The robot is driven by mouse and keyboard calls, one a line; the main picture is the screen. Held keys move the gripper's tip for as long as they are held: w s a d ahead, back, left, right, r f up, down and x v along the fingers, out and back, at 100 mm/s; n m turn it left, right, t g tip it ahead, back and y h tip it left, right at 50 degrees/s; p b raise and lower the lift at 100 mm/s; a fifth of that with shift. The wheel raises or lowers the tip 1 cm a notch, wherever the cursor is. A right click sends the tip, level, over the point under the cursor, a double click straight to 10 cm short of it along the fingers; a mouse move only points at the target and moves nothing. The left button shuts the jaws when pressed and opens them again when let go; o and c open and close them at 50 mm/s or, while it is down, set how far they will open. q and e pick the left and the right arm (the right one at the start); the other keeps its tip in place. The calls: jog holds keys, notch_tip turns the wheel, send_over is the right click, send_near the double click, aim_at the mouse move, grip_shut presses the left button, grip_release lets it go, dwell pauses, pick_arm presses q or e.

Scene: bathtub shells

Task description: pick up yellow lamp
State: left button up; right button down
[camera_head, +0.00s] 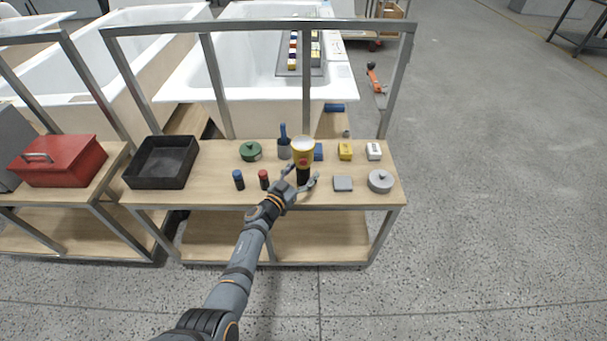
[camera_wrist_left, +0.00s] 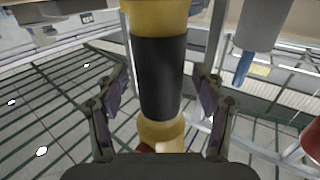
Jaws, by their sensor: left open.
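The yellow lamp (camera_head: 303,147) stands upright on the wooden bench top, with a yellow head and a black grip around its middle. In the left wrist view the lamp (camera_wrist_left: 161,80) fills the centre, its black grip lying between my two fingers. My left gripper (camera_head: 302,175) is open, with one finger on each side of the lamp. Gaps show between the fingers and the lamp in the left wrist view. The lamp's base is partly hidden by my gripper in the head view. My right gripper is not in view.
A red canister (camera_head: 264,179) and a blue one (camera_head: 239,179) stand left of my gripper. A grey cup with a blue tool (camera_head: 284,150) is close behind the lamp. A grey block (camera_head: 343,184) and round tin (camera_head: 381,181) lie right; a black tray (camera_head: 161,162) is far left.

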pick_arm(q)
jog(key=shift+r, duration=0.1)
jog(key=shift+c, duration=0.3)
grip_shut()
jog(key=shift+r, duration=0.1)
